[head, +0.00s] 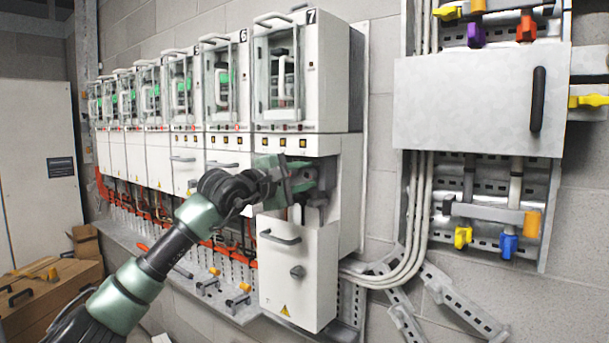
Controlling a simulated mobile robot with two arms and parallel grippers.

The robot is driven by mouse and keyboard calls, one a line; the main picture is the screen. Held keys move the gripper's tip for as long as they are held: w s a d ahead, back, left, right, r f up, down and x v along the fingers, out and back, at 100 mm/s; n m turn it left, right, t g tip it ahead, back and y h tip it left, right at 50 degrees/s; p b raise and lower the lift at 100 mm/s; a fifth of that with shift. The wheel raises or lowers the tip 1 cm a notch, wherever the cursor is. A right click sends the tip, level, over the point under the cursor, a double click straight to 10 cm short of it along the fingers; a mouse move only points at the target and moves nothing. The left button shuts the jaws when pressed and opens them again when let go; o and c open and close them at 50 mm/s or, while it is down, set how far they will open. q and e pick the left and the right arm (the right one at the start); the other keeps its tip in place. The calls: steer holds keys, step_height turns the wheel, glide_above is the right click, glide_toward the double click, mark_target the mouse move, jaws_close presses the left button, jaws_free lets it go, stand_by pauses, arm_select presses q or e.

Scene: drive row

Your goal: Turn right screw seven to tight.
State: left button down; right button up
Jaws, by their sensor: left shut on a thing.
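Unit seven (305,85) is the nearest cabinet of the row, with a "7" on its top edge. Below its row of small square indicators is an open recess (330,172). My left gripper (308,181) is at this recess, its fingers shut on a small part on the right side. That part is where right screw seven sits, but the fingers hide most of it and its turn cannot be read. The lower front (297,268) of unit seven, with a bar handle and a knob, stands out below the gripper. My right gripper is not in view.
Unit six (222,80) and several like cabinets run off to the left. A white panel (475,100) with a black handle hangs on the right wall, with coloured levers around it. Grey cables (420,210) run down beside unit seven. Wooden boxes (50,295) stand at lower left.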

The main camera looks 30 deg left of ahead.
arm_select(q)
steer(key=shift+m, duration=0.7)
steer(key=c, duration=1.1)
jaws_free()
steer(key=shift+s+f, duration=0.1)
steer(key=shift+s, duration=0.25)
steer(key=s+b, duration=0.1)
steer(key=s, duration=0.1)
steer(key=s+b, duration=0.1)
steer(key=s, duration=0.1)
steer(key=s+b, duration=0.1)
steer(key=s, duration=0.2)
steer(key=shift+a, duration=0.3)
